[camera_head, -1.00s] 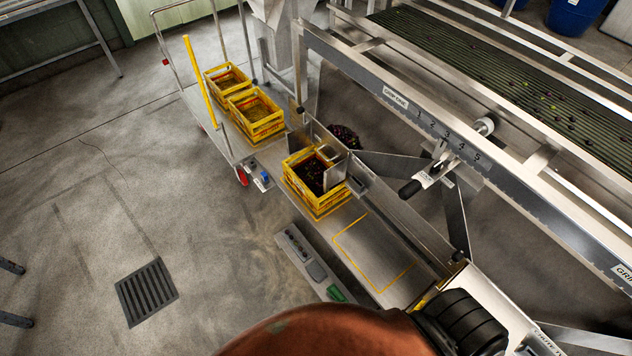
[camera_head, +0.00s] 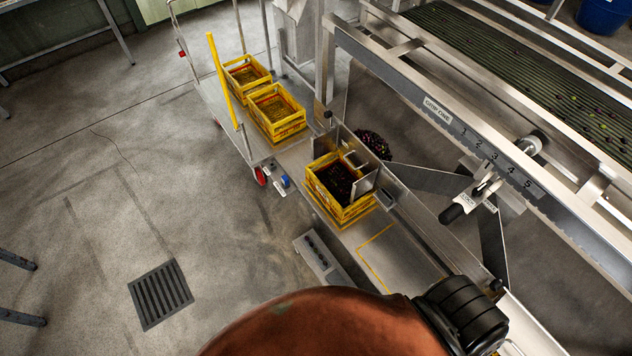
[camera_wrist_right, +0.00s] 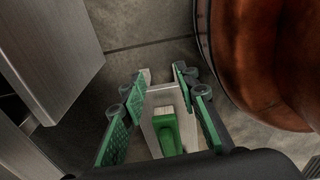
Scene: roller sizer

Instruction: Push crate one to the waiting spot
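A yellow crate (camera_head: 342,190) with dark fruit in it stands on the metal bench below the sizer, against metal plates. Two more yellow crates, a far one (camera_head: 246,75) and a nearer one (camera_head: 277,112), stand on the trolley bed behind it. No number is readable on any crate. A yellow outline (camera_head: 376,238) is marked on the bare bench on the near side of the fruit crate. My right gripper (camera_wrist_right: 160,82) is open in the wrist view, with a green block (camera_wrist_right: 168,134) on a pale plate showing between its fingers. My left gripper is out of view.
The sizer frame (camera_head: 440,115) with a numbered scale and a handle (camera_head: 462,207) overhangs the bench's right side. A grey control strip (camera_head: 318,255) lies beside the bench. A yellow post (camera_head: 223,80) stands at the trolley. A floor drain (camera_head: 160,294) and open floor lie left.

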